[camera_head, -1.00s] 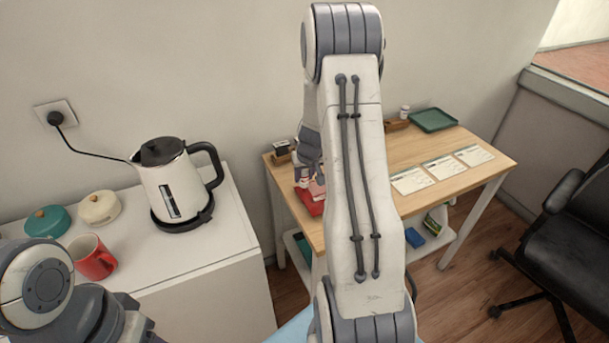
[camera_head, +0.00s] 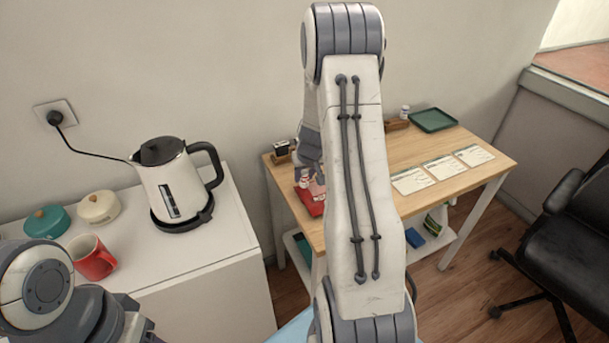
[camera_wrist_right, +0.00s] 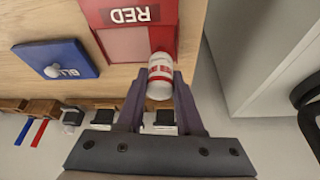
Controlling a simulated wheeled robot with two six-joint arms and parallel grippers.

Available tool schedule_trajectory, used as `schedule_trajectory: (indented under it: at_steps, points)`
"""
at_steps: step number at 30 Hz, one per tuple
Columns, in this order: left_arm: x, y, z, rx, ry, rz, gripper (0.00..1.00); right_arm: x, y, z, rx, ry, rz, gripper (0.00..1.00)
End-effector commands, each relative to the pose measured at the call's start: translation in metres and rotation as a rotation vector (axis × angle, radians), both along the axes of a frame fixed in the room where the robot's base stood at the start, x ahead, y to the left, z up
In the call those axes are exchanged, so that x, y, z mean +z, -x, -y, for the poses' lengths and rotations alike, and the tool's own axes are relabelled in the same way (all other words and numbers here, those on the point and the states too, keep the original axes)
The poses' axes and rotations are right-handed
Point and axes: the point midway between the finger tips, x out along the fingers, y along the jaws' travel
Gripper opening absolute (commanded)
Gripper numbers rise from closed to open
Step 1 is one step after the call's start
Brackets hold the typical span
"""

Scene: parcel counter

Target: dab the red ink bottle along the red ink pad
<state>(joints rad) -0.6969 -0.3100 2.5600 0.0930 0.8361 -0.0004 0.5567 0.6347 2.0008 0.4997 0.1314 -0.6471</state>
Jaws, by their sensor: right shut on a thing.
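My right gripper (camera_wrist_right: 160,78) is shut on the red ink bottle (camera_wrist_right: 160,74), a small white bottle with a red label. The red ink pad (camera_wrist_right: 165,38) has a red frame, the word RED upside down in the right wrist view, and a pale pink inner field. The bottle overlaps the pad's lower right edge in that view; I cannot tell whether they touch. In the head view the red pad (camera_head: 309,207) lies on the wooden desk's left end, partly hidden by my right gripper (camera_head: 311,184) and arm. My left gripper is not in view.
A blue pad (camera_wrist_right: 58,60) lies beside the red one on the wooden desk (camera_head: 400,150). Several labels (camera_head: 443,168) and a green tray (camera_head: 433,120) lie on the desk's right. A kettle (camera_head: 175,190) and red mug (camera_head: 91,257) stand on the white cabinet.

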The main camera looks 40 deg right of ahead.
Motion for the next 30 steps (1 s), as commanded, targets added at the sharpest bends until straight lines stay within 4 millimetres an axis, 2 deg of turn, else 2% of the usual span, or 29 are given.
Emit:
schedule_trajectory:
  at_steps: [16,30]
  points:
    - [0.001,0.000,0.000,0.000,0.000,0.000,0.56,-0.003,0.003,-0.002,0.000,-0.007,-0.009,0.00]
    - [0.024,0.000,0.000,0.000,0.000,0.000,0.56,0.027,0.001,-0.001,0.000,-0.002,-0.003,0.00]
